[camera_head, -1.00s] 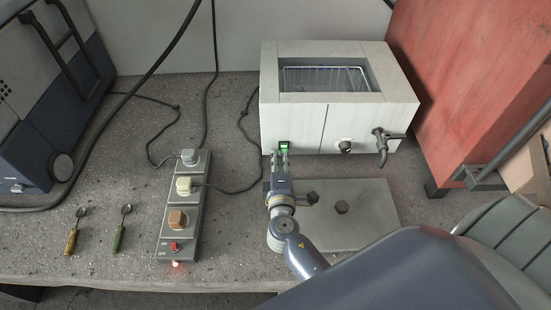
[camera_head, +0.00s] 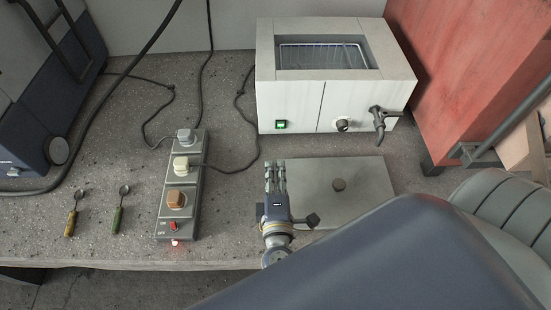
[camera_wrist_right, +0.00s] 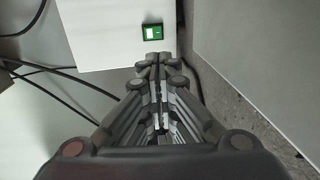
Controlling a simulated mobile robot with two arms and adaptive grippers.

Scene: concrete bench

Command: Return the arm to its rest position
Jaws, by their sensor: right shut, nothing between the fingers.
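My right gripper (camera_head: 275,166) is over the bench, beside the left edge of a flat grey plate, in front of the white box-shaped bath. Its fingers are together and empty. In the right wrist view the closed fingers (camera_wrist_right: 158,62) point toward the bath's front, just below a lit green switch (camera_wrist_right: 152,32). The same green switch (camera_head: 281,125) shows apart from the fingers in the head view. My left gripper is not in view.
The white bath (camera_head: 290,100) holds a wire basket. A grey plate (camera_head: 365,190) with a knob lies in front. A power strip (camera_head: 163,228) with a red light and plugs stands left. Two small tools lie farther left. A red cabinet (camera_head: 440,80) is at right.

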